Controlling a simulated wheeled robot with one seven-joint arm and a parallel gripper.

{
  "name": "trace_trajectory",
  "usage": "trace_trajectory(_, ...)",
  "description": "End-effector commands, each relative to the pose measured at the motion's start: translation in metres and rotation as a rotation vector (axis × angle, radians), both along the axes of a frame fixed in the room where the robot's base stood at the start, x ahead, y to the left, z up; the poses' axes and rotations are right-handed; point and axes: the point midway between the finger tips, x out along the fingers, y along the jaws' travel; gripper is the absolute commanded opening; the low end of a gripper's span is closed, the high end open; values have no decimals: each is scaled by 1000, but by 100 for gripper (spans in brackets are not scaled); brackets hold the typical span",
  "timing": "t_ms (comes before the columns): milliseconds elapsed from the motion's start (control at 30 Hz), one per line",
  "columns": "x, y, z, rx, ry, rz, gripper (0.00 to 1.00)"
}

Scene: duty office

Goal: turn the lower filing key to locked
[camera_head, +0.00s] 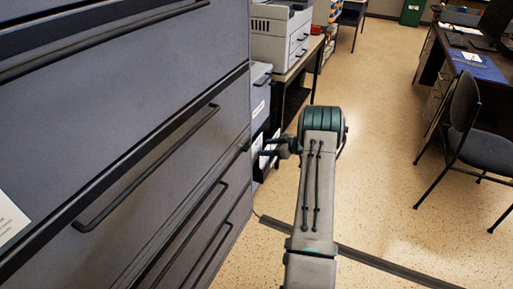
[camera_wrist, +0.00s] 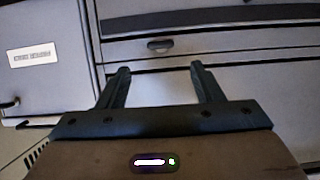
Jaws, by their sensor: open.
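A small dark oval fitting (camera_wrist: 160,44) sits on a light drawer front in the wrist view, in line with the gap between my fingertips. It may be the filing key, but it is too small and dim to tell which way it is turned. My gripper (camera_wrist: 160,68) is open and empty, its two fingers apart, pointing at the cabinet front. In the head view my gripper (camera_head: 272,147) reaches left toward the far end of the large grey filing cabinet (camera_head: 130,110). No key can be made out there.
Long bar handles (camera_head: 150,165) stand out from the cabinet's drawers. A printer (camera_head: 275,38) stands on a table beyond it. A dark chair (camera_head: 468,130) and a desk are at the right. The speckled floor (camera_head: 390,130) between is mostly open, with a dark strip (camera_head: 370,258) across it.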

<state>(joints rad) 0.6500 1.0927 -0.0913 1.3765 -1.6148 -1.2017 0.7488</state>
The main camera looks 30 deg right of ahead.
Motion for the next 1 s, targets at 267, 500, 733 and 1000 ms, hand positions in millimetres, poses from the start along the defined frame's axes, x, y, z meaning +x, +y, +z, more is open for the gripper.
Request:
trace_trajectory(267,-20,-16,10,-1,1,0,60)
trace_trajectory(500,-21,-17,11,0,0,0,60)
trace_trajectory(733,-21,-17,11,0,0,0,60)
trace_trajectory(1000,2,-12,54,-71,-39,-80,60)
